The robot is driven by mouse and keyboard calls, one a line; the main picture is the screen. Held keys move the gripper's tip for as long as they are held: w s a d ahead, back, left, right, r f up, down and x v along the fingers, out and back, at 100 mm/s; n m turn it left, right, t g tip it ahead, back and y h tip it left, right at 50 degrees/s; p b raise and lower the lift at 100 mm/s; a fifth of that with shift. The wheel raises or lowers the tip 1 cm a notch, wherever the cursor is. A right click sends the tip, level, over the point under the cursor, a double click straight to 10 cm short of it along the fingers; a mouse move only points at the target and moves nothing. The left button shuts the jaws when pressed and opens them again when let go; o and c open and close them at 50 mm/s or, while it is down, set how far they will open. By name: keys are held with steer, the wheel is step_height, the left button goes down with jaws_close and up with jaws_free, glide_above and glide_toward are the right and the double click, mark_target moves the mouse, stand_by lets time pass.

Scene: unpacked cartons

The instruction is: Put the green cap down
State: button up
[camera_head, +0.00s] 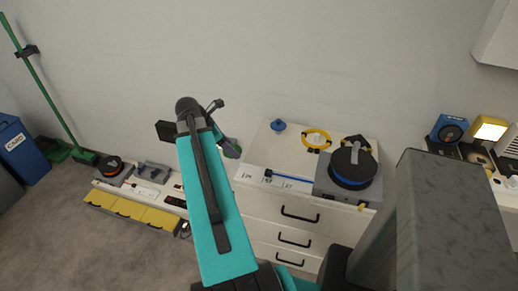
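My teal arm link (212,205) rises through the middle of the camera_head view and ends in a dark joint near the wall. My gripper is mostly hidden behind this link, so I cannot see its fingertips or whether they hold anything.
A white drawer cabinet (268,208) carries a blue knob-like item (278,125), a yellow ring (317,139), a blue stick (290,177) and a grey device with a black reel (352,165). A low unit with yellow fronts (132,210) stands left. A blue bin (22,150) and green broom (45,90) are far left.

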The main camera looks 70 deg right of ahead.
steer(key=s+p, duration=0.2)
steer(key=s+d+p, duration=0.1)
steer(key=s+p, duration=0.2)
steer(key=s+d+f+p, duration=0.1)
steer(key=s+p, duration=0.2)
steer(key=shift+d, duration=0.2)
steer(key=s+p, duration=0.4)
steer(key=s, duration=0.1)
steer(key=s+p, duration=0.2)
steer(key=p, duration=0.1)
steer(key=shift+s+f, duration=0.2)
steer(key=shift+f, duration=0.2)
steer(key=shift+s+a+f+p, duration=0.2)
steer(key=shift+s+p, duration=0.3)
steer(key=shift+s, duration=0.15)
steer(key=shift+s+d+f, duration=0.1)
steer(key=shift+s+f, duration=0.05)
steer(key=shift+f, duration=0.05)
steer(key=shift+d+f+b, duration=0.1)
steer(key=shift+f+b, duration=0.1)
steer(key=shift+b, duration=0.5)
steer(key=shift+w+d+b, duration=0.2)
steer(key=shift+b, duration=0.5)
steer(key=shift+w+d+b, duration=0.1)
steer(key=shift+b, duration=0.25)
steer(key=w+d+b, duration=0.1)
steer(key=b, duration=0.6)
steer(key=shift+w+f, duration=0.1)
